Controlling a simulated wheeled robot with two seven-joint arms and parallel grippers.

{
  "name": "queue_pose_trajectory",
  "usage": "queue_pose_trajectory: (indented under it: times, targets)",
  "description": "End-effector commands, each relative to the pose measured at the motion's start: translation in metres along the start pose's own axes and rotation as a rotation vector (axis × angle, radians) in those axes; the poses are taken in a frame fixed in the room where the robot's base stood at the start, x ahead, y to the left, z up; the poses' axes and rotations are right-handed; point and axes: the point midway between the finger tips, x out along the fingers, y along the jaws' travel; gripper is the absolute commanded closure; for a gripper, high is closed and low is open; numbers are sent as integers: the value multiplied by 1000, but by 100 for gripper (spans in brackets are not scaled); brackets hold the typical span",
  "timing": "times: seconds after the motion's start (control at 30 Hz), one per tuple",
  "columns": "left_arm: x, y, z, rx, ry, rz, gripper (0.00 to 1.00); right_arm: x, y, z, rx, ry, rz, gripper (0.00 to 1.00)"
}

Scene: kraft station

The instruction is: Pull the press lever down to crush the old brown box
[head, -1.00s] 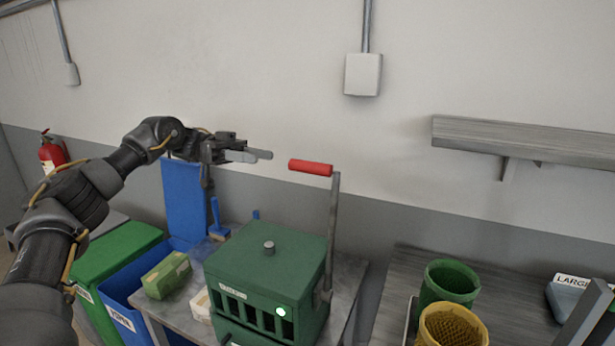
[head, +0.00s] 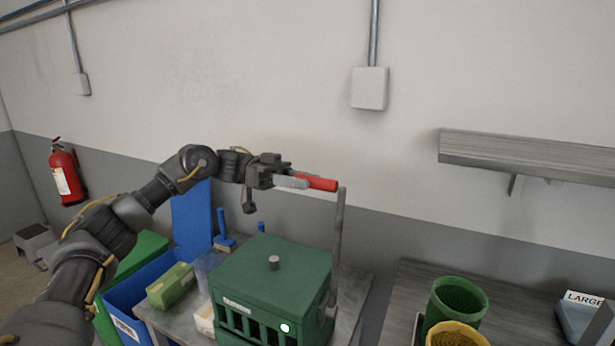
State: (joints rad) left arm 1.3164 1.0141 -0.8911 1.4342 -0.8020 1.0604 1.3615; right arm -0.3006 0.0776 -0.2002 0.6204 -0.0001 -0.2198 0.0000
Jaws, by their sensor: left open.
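The green press (head: 270,285) stands on a grey table, with a knob on top and slots in its front. Its grey lever (head: 339,240) stands upright on the right side, with a red handle (head: 322,184) at the top pointing left. My left gripper (head: 305,182) is open at the handle, its fingers overlapping the handle's left part. I cannot tell whether they touch it. The old brown box is not visible; the inside of the press is dark. My right gripper is not in view.
A blue bin (head: 130,300) stands further left. Green (head: 458,298) and yellow (head: 455,336) baskets stand on the right bench. A wall shelf (head: 530,155) is at upper right.

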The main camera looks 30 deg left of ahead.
Motion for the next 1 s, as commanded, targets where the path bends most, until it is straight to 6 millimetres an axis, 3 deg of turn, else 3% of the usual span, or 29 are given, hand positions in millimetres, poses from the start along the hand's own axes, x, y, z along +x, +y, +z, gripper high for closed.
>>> queue_pose_trajectory:
  times: [0.2, 0.47, 0.8, 1.0]
  targets:
    - [13, 0, 0, 1, 1, 1, 55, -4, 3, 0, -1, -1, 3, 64]
    - [13, 0, 0, 1, 2, 0, 56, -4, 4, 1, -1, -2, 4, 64]
    - [13, 0, 0, 1, 1, 0, 100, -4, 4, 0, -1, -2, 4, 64]
    - [13, 0, 0, 2, 1, 1, 100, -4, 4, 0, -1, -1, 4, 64]
